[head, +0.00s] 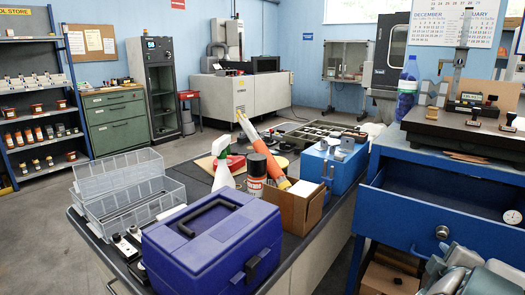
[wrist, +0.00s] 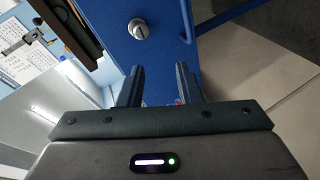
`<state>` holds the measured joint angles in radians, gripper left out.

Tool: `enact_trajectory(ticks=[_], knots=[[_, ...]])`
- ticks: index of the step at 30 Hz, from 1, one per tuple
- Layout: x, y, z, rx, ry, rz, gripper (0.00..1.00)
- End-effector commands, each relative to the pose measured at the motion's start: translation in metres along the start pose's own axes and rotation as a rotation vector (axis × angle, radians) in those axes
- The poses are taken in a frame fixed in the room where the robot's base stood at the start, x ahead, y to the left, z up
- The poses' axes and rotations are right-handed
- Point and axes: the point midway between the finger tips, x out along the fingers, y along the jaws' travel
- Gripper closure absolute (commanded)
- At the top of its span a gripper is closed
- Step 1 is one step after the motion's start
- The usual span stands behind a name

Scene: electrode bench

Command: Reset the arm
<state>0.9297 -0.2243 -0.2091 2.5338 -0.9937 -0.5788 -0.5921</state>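My gripper (wrist: 158,82) shows in the wrist view with its two dark fingers apart and nothing held between them. Behind the fingers is the blue drawer front (wrist: 165,50) with a round silver knob (wrist: 138,28). The gripper is apart from the knob in the picture; the exact distance is hard to tell. In the head view, grey parts of my arm show in the bottom right corner, close to the open blue drawer (head: 400,228). My gripper cannot be made out in the head view.
A dark surface plate (head: 455,135) with gauges and a blue bottle (head: 407,88) tops the blue cabinet. The bench to the left carries a blue toolbox (head: 212,240), clear bins (head: 125,185) and a cardboard box (head: 293,210). Open floor lies at far left.

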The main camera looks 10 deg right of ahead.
Motion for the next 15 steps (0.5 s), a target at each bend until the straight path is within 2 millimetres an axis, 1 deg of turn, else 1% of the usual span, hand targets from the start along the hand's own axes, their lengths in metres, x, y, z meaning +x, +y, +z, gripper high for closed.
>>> enact_trajectory(ticks=[1, 5, 6, 8, 9, 11, 12, 14, 15], knots=[[-0.005, 0.021, -0.025, 0.048, -0.012, -0.025, 0.68], [-0.012, 0.033, -0.066, 0.206, -0.079, -0.112, 0.68], [-0.017, 0.035, -0.08, 0.254, -0.1, -0.144, 0.68], [-0.026, 0.036, -0.101, 0.327, -0.132, -0.198, 0.68], [-0.034, 0.035, -0.116, 0.372, -0.151, -0.237, 0.68], [-0.048, 0.033, -0.137, 0.44, -0.186, -0.301, 0.68], [-0.059, 0.031, -0.152, 0.481, -0.208, -0.347, 0.68], [-0.077, 0.027, -0.174, 0.539, -0.245, -0.422, 0.68], [-0.092, 0.024, -0.188, 0.574, -0.272, -0.475, 0.68]])
